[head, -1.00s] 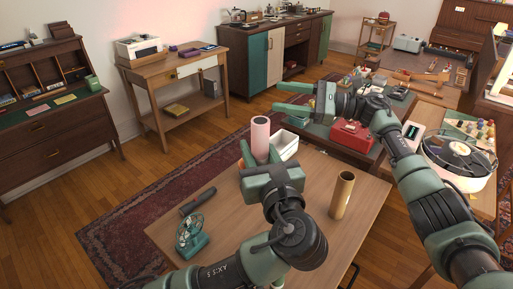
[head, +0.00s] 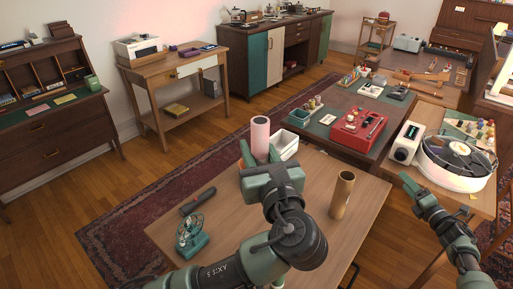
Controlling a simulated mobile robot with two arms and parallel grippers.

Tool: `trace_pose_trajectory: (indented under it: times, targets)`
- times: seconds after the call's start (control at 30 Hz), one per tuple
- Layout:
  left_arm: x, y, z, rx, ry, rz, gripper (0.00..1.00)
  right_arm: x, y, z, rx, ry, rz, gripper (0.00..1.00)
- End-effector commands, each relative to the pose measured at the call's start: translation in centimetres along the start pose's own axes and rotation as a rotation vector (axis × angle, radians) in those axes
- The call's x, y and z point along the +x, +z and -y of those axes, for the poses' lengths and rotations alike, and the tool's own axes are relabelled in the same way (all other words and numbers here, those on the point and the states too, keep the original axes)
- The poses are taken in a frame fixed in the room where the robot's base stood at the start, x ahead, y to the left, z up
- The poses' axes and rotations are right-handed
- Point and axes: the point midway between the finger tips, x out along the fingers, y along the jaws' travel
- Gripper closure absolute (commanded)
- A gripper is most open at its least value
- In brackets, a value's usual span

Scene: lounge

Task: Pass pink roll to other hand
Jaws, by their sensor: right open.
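The pink roll (head: 260,135) is upright near the back edge of the wooden table. My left gripper (head: 259,154) has a finger on each side of its lower part and appears closed on it; the gripper body hides the roll's bottom end. My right gripper (head: 409,184) is open and empty, off the table's right side and well apart from the roll.
On the wooden table (head: 235,215) are a white bin (head: 285,146), a brown tube (head: 342,195), a small green fan (head: 190,235) and a dark cylinder (head: 198,201). Behind it, a low table holds a red box (head: 358,129). A record player (head: 455,162) stands at right.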

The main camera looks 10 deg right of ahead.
Motion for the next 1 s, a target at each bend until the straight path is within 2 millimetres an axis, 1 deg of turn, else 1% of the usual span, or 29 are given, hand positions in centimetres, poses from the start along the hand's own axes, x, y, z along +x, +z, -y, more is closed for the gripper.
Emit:
trace_pose_trajectory:
  times: [0.03,0.1,0.17,0.2,0.27,0.3,0.37,0.4,0.47,0.5,0.57,0.6,0.67,0.7,0.77,0.8,0.87,0.9,0.97,1.0]
  targets:
    - [0.0,0.0,0.0,0.000,0.000,0.000,1.00,-1.7,0.7,2.3,0.039,-0.050,0.026,0.43]
    - [0.0,0.0,0.0,0.000,0.000,0.000,1.00,-4.0,1.8,5.2,0.099,-0.115,0.069,0.43]
    - [0.0,0.0,0.0,0.000,0.000,0.000,1.00,-6.1,2.8,7.6,0.150,-0.168,0.108,0.43]
    - [0.0,0.0,0.0,0.000,0.000,0.000,1.00,-7.6,3.3,9.1,0.182,-0.204,0.135,0.43]
    - [0.0,0.0,0.0,0.000,0.000,0.000,1.00,-9.8,4.1,11.3,0.234,-0.256,0.176,0.43]
    - [0.0,0.0,0.0,0.000,0.000,0.000,1.00,-11.4,4.4,12.8,0.269,-0.290,0.204,0.43]
    - [0.0,0.0,0.0,0.000,0.000,0.000,1.00,-13.9,4.9,15.0,0.322,-0.342,0.248,0.43]
    - [0.0,0.0,0.0,0.000,0.000,0.000,1.00,-15.6,5.1,16.4,0.358,-0.376,0.277,0.43]
    - [0.0,0.0,0.0,0.000,0.000,0.000,1.00,-18.1,5.1,18.5,0.416,-0.427,0.322,0.43]
    - [0.0,0.0,0.0,0.000,0.000,0.000,1.00,-19.8,4.8,19.9,0.457,-0.462,0.352,0.43]
    - [0.0,0.0,0.0,0.000,0.000,0.000,1.00,-22.3,4.1,21.9,0.520,-0.514,0.394,0.43]
    - [0.0,0.0,0.0,0.000,0.000,0.000,1.00,-24.0,3.2,23.2,0.565,-0.549,0.421,0.43]
    - [0.0,0.0,0.0,0.000,0.000,0.000,1.00,-26.1,1.4,24.9,0.633,-0.598,0.455,0.43]
    - [0.0,0.0,0.0,0.000,0.000,0.000,1.00,-27.4,0.0,26.0,0.677,-0.630,0.475,0.43]
    - [0.0,0.0,0.0,0.000,0.000,0.000,1.00,-29.1,-2.5,27.4,0.742,-0.677,0.499,0.43]
    - [0.0,0.0,0.0,0.000,0.000,0.000,1.00,-30.1,-4.3,28.2,0.784,-0.706,0.512,0.43]
    - [0.0,0.0,0.0,0.000,0.000,0.000,1.00,-31.5,-7.1,29.1,0.843,-0.749,0.528,0.43]
    - [0.0,0.0,0.0,0.000,0.000,0.000,1.00,-32.3,-9.1,29.7,0.880,-0.777,0.535,0.43]
    - [0.0,0.0,0.0,0.000,0.000,0.000,1.00,-33.4,-12.2,30.3,0.935,-0.818,0.544,0.43]
    - [0.0,0.0,0.0,0.000,0.000,0.000,1.00,-34.1,-14.2,30.7,0.970,-0.844,0.551,0.43]
